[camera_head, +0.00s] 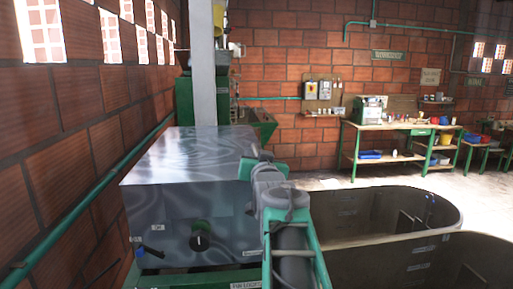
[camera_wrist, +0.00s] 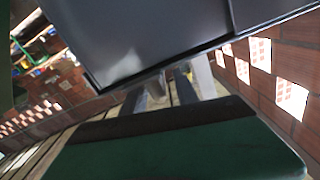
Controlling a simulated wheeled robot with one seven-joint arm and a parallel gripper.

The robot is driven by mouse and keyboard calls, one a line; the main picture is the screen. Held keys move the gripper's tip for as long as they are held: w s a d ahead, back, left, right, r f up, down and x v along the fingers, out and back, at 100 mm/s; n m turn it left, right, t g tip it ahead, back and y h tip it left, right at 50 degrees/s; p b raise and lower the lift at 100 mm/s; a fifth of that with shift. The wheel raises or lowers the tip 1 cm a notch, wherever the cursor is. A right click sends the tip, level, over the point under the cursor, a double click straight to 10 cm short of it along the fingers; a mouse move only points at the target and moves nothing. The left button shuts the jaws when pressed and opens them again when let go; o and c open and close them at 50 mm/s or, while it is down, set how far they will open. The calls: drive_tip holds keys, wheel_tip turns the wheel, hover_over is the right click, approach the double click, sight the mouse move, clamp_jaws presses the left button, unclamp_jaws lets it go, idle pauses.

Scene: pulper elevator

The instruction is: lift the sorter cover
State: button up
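The sorter cover (camera_head: 185,155) is a shiny grey metal sheet on top of a metal box at the left in the head view. It looks level, with no clear gap below it. My arm rises in front of the box's right side, and its wrist end is at the cover's right edge. My gripper's fingers are hidden in the head view. In the wrist view, a large grey metal panel (camera_wrist: 150,40), probably part of the sorter, hangs close above my gripper (camera_wrist: 172,92). The grey fingertips are partly hidden there, so contact and opening are unclear.
The box front has a black knob (camera_head: 200,241) and small labels. A brick wall with a green pipe (camera_head: 95,193) runs close on the left, and a grey post (camera_head: 203,70) stands behind. Large dark tanks (camera_head: 370,263) fill the lower right. A workbench (camera_head: 395,127) stands at the back.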

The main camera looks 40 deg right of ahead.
drive_tip(key=shift+p+x, duration=0.35)
drive_tip(key=shift+x, duration=1.1)
drive_tip(key=shift+c, duration=0.5)
clamp_jaws()
